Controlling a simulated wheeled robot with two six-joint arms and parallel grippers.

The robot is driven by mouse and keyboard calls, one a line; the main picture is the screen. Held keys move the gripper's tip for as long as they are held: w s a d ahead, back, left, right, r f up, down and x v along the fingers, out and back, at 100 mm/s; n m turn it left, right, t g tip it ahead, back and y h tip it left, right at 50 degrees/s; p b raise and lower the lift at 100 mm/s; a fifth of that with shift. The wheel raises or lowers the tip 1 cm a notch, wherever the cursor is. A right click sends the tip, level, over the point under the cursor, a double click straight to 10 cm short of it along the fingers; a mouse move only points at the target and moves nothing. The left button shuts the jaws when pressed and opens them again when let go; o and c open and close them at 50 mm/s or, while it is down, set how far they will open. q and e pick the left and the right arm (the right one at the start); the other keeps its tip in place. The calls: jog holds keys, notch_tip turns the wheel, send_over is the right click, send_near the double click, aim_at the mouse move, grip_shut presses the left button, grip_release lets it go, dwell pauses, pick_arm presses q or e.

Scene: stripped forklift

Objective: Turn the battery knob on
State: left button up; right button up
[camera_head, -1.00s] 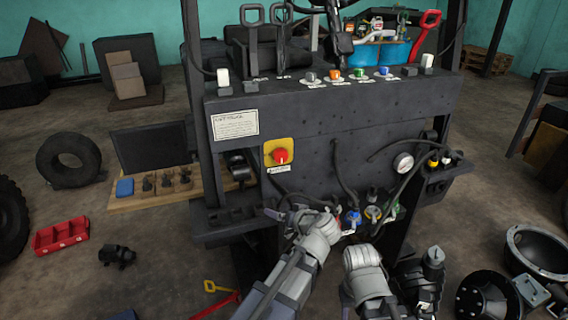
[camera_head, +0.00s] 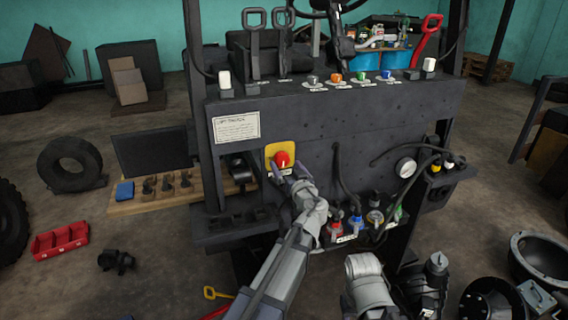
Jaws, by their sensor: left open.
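The battery knob (camera_head: 282,159) is a round red knob on a yellow plate (camera_head: 270,151) on the forklift's dark front panel. A pale mark shows on its face. My left gripper (camera_head: 286,174) is open, just below the knob, with its fingers pointing up at it and overlapping the plate's lower part. I cannot tell whether the fingers touch the knob. The label under the knob is mostly hidden by the gripper. My right arm (camera_head: 368,284) shows at the bottom centre; its gripper cannot be made out.
Hoses hang on the panel (camera_head: 330,130) right of the knob, near a round white gauge (camera_head: 405,166). Coloured connectors (camera_head: 356,218) sit below. Small coloured knobs (camera_head: 336,78) line the top ledge. A red tray (camera_head: 60,241) lies on the floor at left.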

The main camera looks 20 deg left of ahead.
aim_at(282, 158)
pick_arm(q)
jog(key=shift+x, duration=1.4)
jog(key=c, duration=1.4)
